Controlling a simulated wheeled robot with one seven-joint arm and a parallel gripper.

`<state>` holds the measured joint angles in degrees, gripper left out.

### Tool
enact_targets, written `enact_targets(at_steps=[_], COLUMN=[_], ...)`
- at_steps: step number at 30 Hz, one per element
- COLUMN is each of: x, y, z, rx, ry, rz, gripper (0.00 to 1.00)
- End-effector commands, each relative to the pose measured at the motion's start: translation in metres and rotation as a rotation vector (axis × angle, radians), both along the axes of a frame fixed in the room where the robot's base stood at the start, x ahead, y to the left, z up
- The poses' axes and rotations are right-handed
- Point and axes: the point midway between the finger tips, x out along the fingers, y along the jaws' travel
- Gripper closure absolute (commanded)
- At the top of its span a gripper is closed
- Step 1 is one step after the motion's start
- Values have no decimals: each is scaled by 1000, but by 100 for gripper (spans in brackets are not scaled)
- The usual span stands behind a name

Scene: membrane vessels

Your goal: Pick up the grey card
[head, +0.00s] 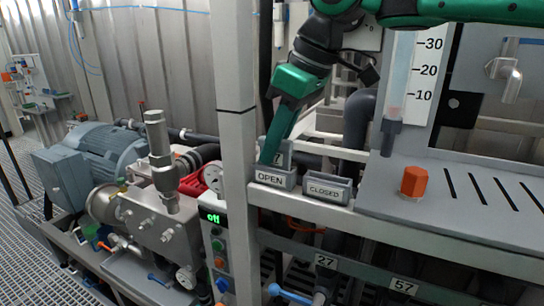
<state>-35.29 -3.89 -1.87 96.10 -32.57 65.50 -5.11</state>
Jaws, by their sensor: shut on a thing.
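The grey card (283,161) stands upright in the small holder labelled OPEN (270,179), with a "7" showing on its face. The rest of its face is hidden behind my gripper. My gripper (268,161) comes down from above, green and dark, and its tip is at the card's left part. It is shut on the card. The card's lower part is hidden by the front of the holder.
A holder labelled CLOSED (327,189) stands just to the right, with no card showing in it. An orange knob (413,181) sits on the grey sink top. A grey post (234,130) rises close to the left of my gripper. Hanging tags "27" (325,261) and "57" (404,286) are below.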

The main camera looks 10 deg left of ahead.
Motion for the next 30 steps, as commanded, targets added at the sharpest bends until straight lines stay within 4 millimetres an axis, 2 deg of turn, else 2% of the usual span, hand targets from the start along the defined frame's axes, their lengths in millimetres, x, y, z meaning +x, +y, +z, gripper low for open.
enact_targets(at_steps=[11, 20, 30], x=[0, 2, -66], y=[0, 0, 24], z=[9, 43, 84], rx=[2, 1, 1], ry=[-1, -4, -3], rz=[0, 0, 6], gripper=[100, 100, 100])
